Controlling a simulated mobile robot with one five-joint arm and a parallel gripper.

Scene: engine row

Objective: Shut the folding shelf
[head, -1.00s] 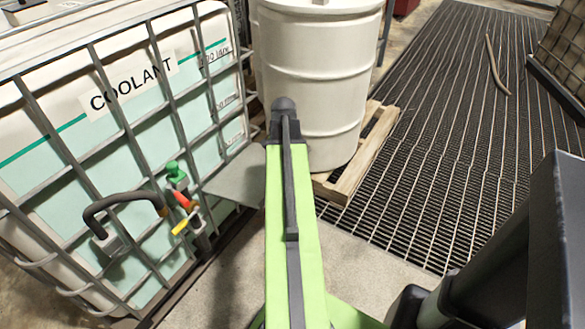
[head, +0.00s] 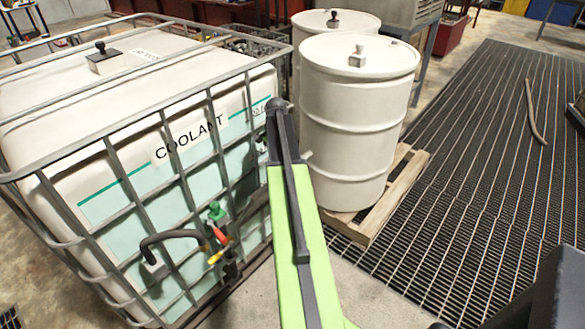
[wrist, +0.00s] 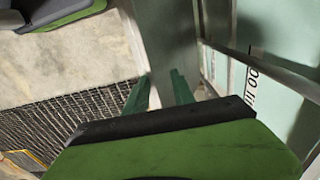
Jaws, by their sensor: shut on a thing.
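The folding shelf (wrist: 166,38) shows in the wrist view as a flat grey-green panel, running up from between my gripper's fingers, close beside the bars of the tank's cage. My gripper (wrist: 160,92) has its two green fingers on either side of the panel's near end and is shut on it. The exact contact is partly hidden by the dark edge of my wrist. In the head view my arm covers the gripper and most of the shelf's place, so the shelf's angle is hard to tell there.
The caged coolant tank (head: 185,150) stands at left, with a black hose and a coloured valve (head: 217,235) low on its front. White drums (head: 358,120) stand on a wooden pallet (head: 372,222) right of my arm. Open floor grating (head: 470,170) lies further right.

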